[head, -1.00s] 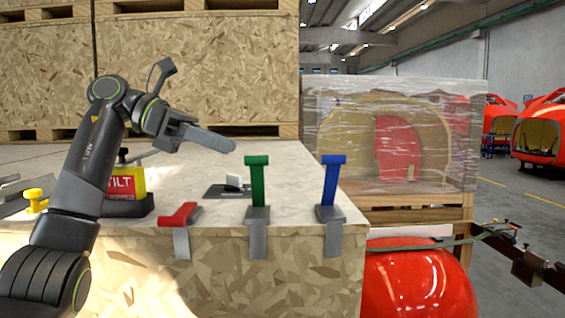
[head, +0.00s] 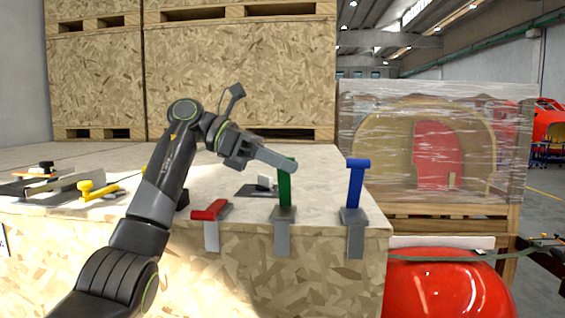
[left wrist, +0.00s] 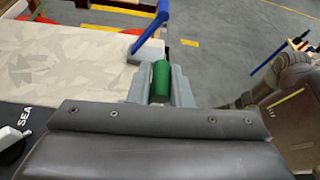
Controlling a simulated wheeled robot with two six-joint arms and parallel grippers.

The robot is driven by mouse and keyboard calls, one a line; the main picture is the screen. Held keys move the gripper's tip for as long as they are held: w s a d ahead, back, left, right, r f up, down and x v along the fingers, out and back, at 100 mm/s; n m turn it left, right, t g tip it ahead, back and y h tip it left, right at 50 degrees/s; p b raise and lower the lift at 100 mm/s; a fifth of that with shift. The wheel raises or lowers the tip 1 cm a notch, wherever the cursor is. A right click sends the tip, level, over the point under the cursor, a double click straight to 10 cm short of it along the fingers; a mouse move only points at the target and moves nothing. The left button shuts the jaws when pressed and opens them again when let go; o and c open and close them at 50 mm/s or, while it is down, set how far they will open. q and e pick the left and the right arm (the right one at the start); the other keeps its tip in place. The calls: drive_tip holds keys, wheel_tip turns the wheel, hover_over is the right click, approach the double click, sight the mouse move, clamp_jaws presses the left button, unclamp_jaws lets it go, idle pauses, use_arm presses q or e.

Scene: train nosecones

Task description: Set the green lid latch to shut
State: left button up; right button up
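The green lid latch (head: 285,190) stands upright on a grey bracket at the crate's front edge, between a red latch and a blue latch. In the left wrist view the green handle (left wrist: 161,78) sits between the two grey fingers (left wrist: 161,88). The fingers are apart, close on either side of it; firm contact cannot be made out. My right gripper is not in view.
A red latch (head: 210,209) lies low on the left. A blue latch (head: 357,184) stands upright close on the right. Yellow-handled clamps (head: 98,189) lie farther left. A red nosecone (head: 450,285) is below right.

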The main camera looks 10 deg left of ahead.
use_arm(q)
drive_tip(key=shift+s, duration=0.1)
drive_tip(key=shift+c, duration=1.2)
clamp_jaws()
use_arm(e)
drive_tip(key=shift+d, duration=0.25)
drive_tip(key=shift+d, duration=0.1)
